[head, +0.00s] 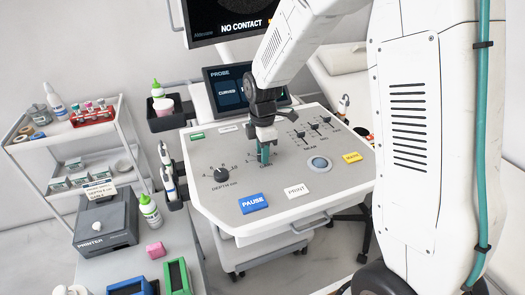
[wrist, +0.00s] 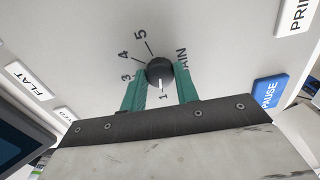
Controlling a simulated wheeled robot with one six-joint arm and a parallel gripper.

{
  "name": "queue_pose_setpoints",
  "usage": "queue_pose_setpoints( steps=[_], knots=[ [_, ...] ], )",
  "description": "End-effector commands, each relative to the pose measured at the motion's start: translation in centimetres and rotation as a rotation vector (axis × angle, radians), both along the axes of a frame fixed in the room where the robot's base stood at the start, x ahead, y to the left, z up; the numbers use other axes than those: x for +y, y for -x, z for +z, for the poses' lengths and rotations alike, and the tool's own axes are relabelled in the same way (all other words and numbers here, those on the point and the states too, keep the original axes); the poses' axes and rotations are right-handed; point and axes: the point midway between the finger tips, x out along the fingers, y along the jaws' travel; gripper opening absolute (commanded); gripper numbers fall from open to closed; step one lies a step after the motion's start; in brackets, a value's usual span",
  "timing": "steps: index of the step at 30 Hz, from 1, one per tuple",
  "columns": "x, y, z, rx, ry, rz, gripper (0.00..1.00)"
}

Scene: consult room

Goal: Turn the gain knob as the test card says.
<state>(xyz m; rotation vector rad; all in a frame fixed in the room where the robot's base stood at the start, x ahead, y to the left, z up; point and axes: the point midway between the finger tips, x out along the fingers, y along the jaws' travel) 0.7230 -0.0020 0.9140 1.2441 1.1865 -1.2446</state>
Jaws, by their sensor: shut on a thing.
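The gain knob (wrist: 158,68) is a round black knob on the grey console panel, seen in the wrist view. Its white pointer mark faces the 1 on the printed scale; 3, 4 and 5 also show, and the 2 is not visible. My gripper (wrist: 161,84) has its green fingers on both sides of the knob, shut on it. In the head view my gripper (head: 263,153) reaches down to the panel and hides the knob. The likely test card (head: 99,189) is a small printed card on the printer; its text is too small to read surely.
The depth knob (head: 221,175) sits left of my gripper. Sliders (head: 313,128), a trackball (head: 319,164), and the blue PAUSE (head: 253,203), white PRINT (head: 296,191) and yellow (head: 352,157) keys are on the console too. The monitor (head: 235,20) reads NO CONTACT.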

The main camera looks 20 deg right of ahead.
Motion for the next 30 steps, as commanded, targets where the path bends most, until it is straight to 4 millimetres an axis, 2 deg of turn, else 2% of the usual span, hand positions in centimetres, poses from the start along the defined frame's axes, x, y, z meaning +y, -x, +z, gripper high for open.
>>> queue_pose_setpoints(
  steps=[8, 30],
  knots=[
    [0.01, -0.04, 0.05, -0.001, 0.0, -0.177, 0.08],
    [0.01, -0.08, 0.09, -0.002, -0.001, -0.877, 0.08]
  ],
)
